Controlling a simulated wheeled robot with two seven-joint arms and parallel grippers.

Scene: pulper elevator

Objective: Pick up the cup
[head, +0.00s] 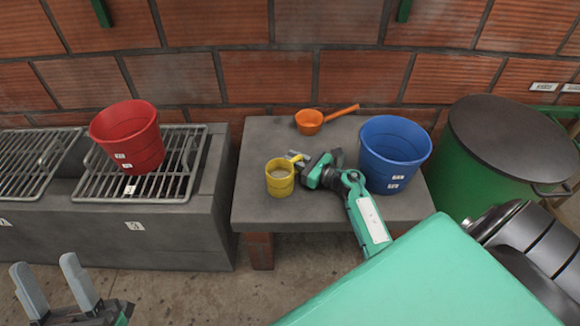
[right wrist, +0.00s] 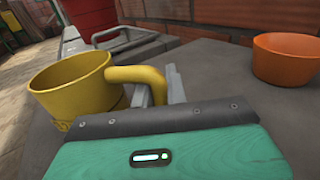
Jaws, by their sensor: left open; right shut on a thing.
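The yellow cup (head: 280,179) stands upright on the grey table (head: 262,217), near its left side. In the right wrist view the cup (right wrist: 80,88) is at the left, its handle pointing right toward the fingers. My right gripper (head: 299,160) is at the cup's right, shut on the handle; in the right wrist view its fingers (right wrist: 158,88) meet the handle's outer end. I cannot tell whether the cup is lifted off the table. My left gripper (head: 52,287) is open and empty at the lower left, over the floor.
A blue bucket (head: 394,152) stands right of my right gripper. An orange dipper (head: 310,121) lies behind, also in the right wrist view (right wrist: 286,58). A red bucket (head: 128,138) sits on a grate at left. A green barrel (head: 470,175) stands at right. The table front is clear.

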